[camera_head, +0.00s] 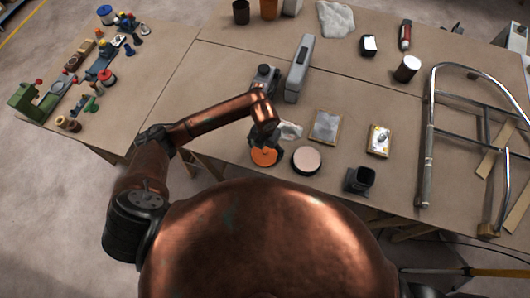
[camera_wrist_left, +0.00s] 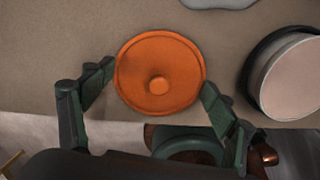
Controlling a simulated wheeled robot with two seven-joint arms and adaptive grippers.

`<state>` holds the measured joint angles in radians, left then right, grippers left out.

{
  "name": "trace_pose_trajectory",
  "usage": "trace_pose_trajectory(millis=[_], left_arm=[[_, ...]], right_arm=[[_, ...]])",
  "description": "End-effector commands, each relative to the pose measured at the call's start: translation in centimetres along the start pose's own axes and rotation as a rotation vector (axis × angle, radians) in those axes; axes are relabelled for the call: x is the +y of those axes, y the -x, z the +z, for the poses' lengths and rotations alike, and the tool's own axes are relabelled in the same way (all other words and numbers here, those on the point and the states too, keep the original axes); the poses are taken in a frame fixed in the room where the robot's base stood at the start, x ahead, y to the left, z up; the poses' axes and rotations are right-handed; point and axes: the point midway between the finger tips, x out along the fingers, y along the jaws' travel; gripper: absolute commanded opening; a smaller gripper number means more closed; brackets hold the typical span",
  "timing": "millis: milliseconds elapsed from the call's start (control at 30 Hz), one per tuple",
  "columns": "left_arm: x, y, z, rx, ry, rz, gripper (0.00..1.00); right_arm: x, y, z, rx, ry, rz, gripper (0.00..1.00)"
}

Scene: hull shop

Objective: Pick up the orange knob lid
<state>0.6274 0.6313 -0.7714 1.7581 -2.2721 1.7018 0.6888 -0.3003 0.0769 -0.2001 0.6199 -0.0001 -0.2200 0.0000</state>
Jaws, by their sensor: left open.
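The orange knob lid (camera_head: 264,157) is a round disc with a small knob at its middle. It lies near the front edge of the table in the head view. In the left wrist view the orange knob lid (camera_wrist_left: 160,72) shows whole, knob facing the camera. My left gripper (camera_head: 265,145) is above it, partly covering it in the head view. In the left wrist view the two fingers of my left gripper (camera_wrist_left: 153,85) are spread, one at each side of the lid. Whether they touch the rim I cannot tell. My right gripper is not in view.
A round pale-topped tin (camera_head: 306,160) stands close right of the lid. A whitish cloth (camera_head: 291,131) and a grey box-shaped tool (camera_head: 299,68) lie behind. A metal tube frame (camera_head: 428,150) is on the right.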

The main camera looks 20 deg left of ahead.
Motion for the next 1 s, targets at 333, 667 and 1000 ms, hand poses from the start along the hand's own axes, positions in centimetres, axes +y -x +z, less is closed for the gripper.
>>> trace_pose_trajectory(millis=[333, 667, 1000], left_arm=[[0.02, -0.03, -0.01, 0.0, 0.0, 0.0, 0.53], [0.03, -0.28, -0.16, 0.004, 0.001, 0.001, 0.37], [0.05, -0.54, -0.35, 0.009, 0.001, 0.003, 0.36]], right_arm=[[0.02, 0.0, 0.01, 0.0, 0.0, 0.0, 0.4], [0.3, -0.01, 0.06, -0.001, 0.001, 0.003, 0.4], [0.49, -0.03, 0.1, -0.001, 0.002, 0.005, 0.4]])
